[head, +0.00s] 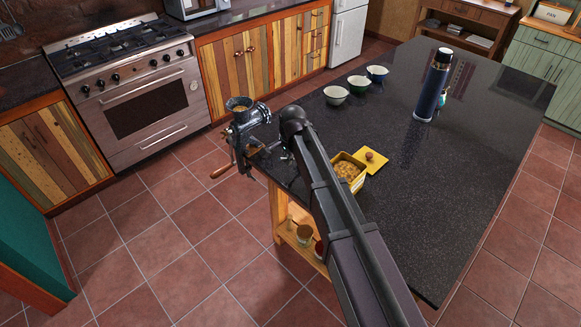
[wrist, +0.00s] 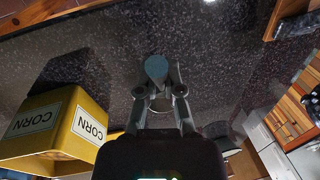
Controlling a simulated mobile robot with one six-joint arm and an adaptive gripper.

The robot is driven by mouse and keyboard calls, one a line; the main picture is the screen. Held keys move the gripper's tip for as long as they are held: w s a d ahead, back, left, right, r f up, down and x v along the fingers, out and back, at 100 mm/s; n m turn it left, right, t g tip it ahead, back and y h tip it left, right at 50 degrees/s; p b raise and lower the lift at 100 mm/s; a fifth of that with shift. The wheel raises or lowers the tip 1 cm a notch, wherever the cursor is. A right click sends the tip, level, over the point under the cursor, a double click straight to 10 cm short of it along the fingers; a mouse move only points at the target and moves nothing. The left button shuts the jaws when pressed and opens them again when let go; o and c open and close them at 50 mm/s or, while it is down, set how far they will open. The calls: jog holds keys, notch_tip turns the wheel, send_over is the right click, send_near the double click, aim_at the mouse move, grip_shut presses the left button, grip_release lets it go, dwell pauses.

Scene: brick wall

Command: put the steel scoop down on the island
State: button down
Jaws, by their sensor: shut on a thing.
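In the wrist view, my gripper (wrist: 159,92) is shut on the steel scoop (wrist: 156,67). Only a rounded blue-grey end of the scoop shows between the fingertips; the rest is hidden. The dark speckled top of the island (wrist: 225,75) fills the view behind it. I cannot tell whether the scoop touches the top. In the head view, the island (head: 450,180) is a long black counter.
A meat grinder (head: 250,125) is clamped at the island's corner. Bowls (head: 336,96) and a bottle (head: 431,88) stand farther back.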

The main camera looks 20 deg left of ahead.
jog(key=shift+f+b, duration=0.5)
jog(key=shift+f, duration=0.35)
jog(key=shift+f, duration=0.15)
jog(key=c, duration=0.8)
grip_release()
jog(key=shift+r, duration=0.25)
jog(key=r+p, duration=0.4)
jog(key=d+r+p, duration=0.1)
jog(key=r+p, duration=0.3)
jog(key=s+r+p, duration=0.1)
jog(key=r+p, duration=0.2)
jog(key=p, duration=0.1)
jog(key=shift+d+r, duration=0.3)
jog(key=shift+r, duration=0.1)
jog(key=shift+w+d, duration=0.1)
